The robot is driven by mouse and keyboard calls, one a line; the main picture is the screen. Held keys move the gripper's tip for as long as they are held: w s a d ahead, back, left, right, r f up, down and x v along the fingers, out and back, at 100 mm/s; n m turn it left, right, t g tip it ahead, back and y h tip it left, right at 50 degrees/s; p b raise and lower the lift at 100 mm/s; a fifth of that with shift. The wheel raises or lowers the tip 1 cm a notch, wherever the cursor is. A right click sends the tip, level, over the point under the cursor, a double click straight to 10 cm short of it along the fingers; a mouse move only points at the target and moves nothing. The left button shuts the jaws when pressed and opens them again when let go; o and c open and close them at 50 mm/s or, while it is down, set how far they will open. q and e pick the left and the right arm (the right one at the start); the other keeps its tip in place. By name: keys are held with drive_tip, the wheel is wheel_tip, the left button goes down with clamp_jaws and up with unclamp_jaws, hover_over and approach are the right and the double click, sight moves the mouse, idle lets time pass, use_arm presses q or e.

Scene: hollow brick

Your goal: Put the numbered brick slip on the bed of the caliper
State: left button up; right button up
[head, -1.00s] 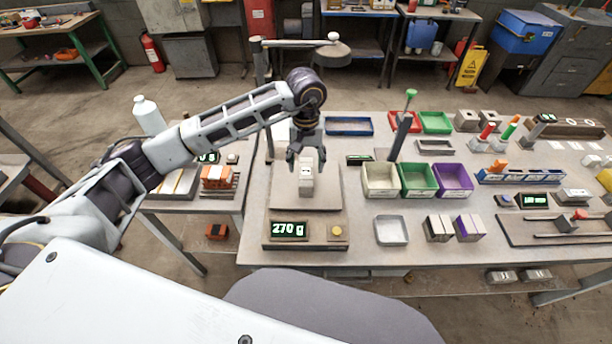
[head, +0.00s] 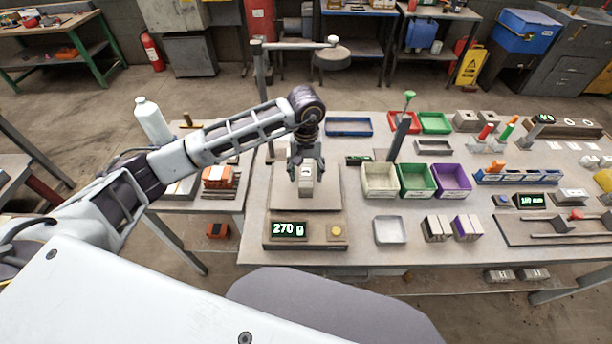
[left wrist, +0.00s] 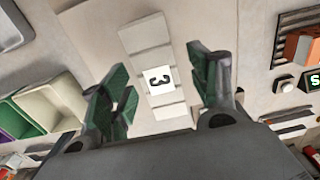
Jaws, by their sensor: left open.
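The numbered brick slip (head: 306,187) is a pale grey block lying on the weighing scale (head: 285,203), whose display reads 270 g. In the left wrist view the slip (left wrist: 159,80) shows a white label with a black 3. My left gripper (head: 306,167) is open at the slip, with one green-padded finger on each side. The left wrist view shows gaps between both fingers (left wrist: 160,88) and the slip. The caliper (head: 563,228) seems to be the grey device with a bar and red knob at the right, beside a green mm display (head: 531,200). My right gripper is not in view.
Cream, green and purple bins (head: 416,180) stand right of the scale. An empty metal tray (head: 390,230) and striped blocks (head: 437,228) lie in front of them. A dark post (head: 398,138) rises behind the bins. A blue tray (head: 349,126) lies behind the scale.

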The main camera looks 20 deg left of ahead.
sight(306, 172)
use_arm(q)
drive_tip(key=shift+f, duration=1.05)
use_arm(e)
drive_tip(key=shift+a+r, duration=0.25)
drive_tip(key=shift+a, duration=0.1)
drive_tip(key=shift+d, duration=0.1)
use_arm(q)
drive_tip(key=c, duration=0.4)
clamp_jaws()
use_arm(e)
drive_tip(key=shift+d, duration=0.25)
use_arm(q)
drive_tip(key=shift+r, duration=0.15)
wheel_tip(306, 172, up, 8)
drive_tip(key=shift+w+f+b, duration=0.1)
drive_tip(key=shift+b, duration=0.6)
drive_tip(key=shift+r, duration=1)
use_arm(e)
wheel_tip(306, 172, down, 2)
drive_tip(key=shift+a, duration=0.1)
